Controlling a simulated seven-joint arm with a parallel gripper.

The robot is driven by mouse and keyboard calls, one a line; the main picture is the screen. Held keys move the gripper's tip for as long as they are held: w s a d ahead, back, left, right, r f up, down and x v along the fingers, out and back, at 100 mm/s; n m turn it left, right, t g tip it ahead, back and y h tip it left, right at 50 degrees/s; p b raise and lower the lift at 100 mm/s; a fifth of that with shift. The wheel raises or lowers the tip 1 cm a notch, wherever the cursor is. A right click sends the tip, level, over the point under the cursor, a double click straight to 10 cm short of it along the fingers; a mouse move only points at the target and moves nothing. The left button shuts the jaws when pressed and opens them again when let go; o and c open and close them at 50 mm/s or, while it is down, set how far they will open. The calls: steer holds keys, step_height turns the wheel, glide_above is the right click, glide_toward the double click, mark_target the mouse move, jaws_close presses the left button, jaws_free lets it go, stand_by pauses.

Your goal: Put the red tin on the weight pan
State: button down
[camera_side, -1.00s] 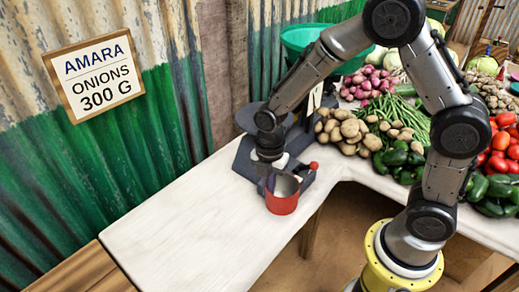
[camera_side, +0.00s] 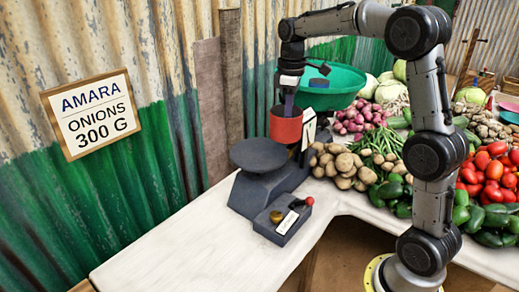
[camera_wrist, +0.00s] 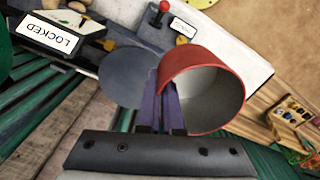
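The red tin (camera_side: 286,126) is an open cup, held off the table in the side view; it also shows in the wrist view (camera_wrist: 205,92), its hollow inside facing the camera. My gripper (camera_side: 288,104) is shut on the tin's wall, with the purple fingers (camera_wrist: 168,98) pinching its rim in the wrist view. The dark round weight pan (camera_side: 258,154) looks bare and lies below and left of the tin in the side view; it also shows in the wrist view (camera_wrist: 127,76). The tin is apart from the pan, seemingly above it.
A green bowl (camera_side: 345,82) stands behind the scale body (camera_side: 262,190). A white card (camera_wrist: 50,37) reads LOCKED. A small box (camera_side: 284,222) with a red-knobbed lever stands in front. Potatoes (camera_side: 345,165) lie at right. The table's front left is clear.

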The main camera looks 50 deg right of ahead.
steer(key=w+d+f, duration=0.3)
steer(key=w+f, duration=0.1)
steer(key=w, duration=0.4)
glide_above(260, 147)
steer(key=f, duration=0.5)
steer(key=shift+s+a, duration=0.1)
steer(key=shift+s, duration=0.3)
steer(key=shift+w+f, duration=0.25)
steer(key=shift+f, duration=1.75)
steer(key=c, duration=1.1)
jaws_free()
steer(key=shift+f, duration=0.15)
